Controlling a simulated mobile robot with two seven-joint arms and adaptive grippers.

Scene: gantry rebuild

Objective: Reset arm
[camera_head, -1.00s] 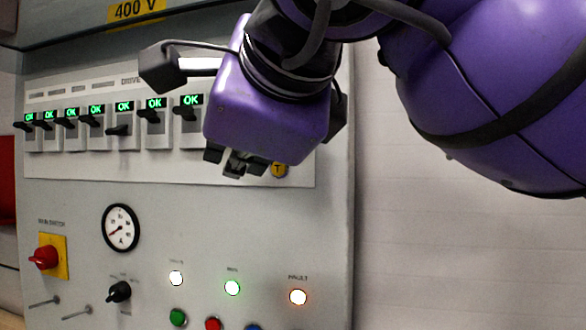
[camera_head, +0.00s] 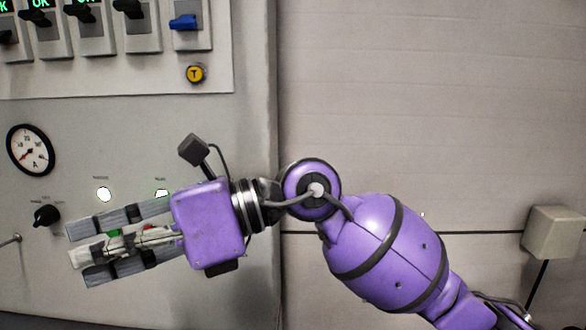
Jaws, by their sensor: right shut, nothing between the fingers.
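My right arm comes in from the lower right, and its purple right gripper (camera_head: 80,254) points left in front of the control panel (camera_head: 150,125). Its fingers are shut with nothing between them. They are apart from the switches and hide part of the panel's lower area, including most of a green button and a red one. My left gripper is out of view.
At the top left is a row of drive switches, with a blue-handled one (camera_head: 184,22) at its right end. A yellow T button (camera_head: 195,74), a gauge (camera_head: 30,150) and a black knob (camera_head: 46,215) are below. A grey box (camera_head: 553,232) is on the wall at right.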

